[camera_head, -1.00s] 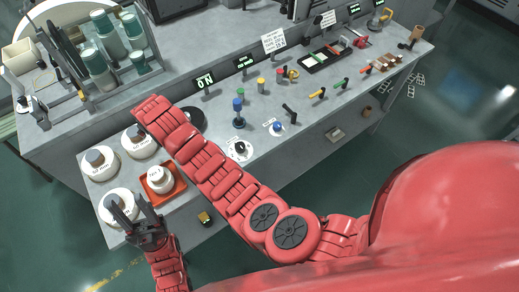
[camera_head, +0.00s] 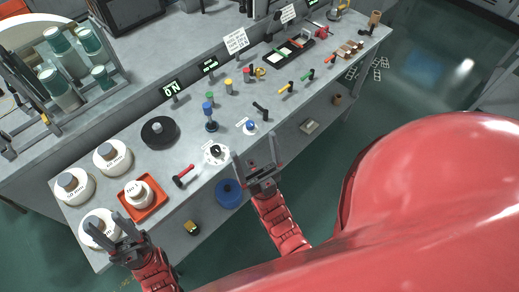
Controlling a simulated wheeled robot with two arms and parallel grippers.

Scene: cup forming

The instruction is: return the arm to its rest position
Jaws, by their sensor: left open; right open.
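My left gripper (camera_head: 121,240) is open and empty at the lower left. Its fingers overlap the white round container (camera_head: 88,222) at the bench's front left corner in this view; I cannot tell if they touch. My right gripper (camera_head: 257,158) is open and empty, fingers pointing up the picture. It is at the bench's front edge, right of the white dial (camera_head: 216,153). The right forearm runs down toward my red body.
The grey bench (camera_head: 160,190) holds an orange tray (camera_head: 160,207) with a white jar, more white containers, a black disc (camera_head: 159,131), and several coloured knobs and levers. A rack of green-lidded jars (camera_head: 62,92) stands behind. A blue round object (camera_head: 229,194) is below the front edge.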

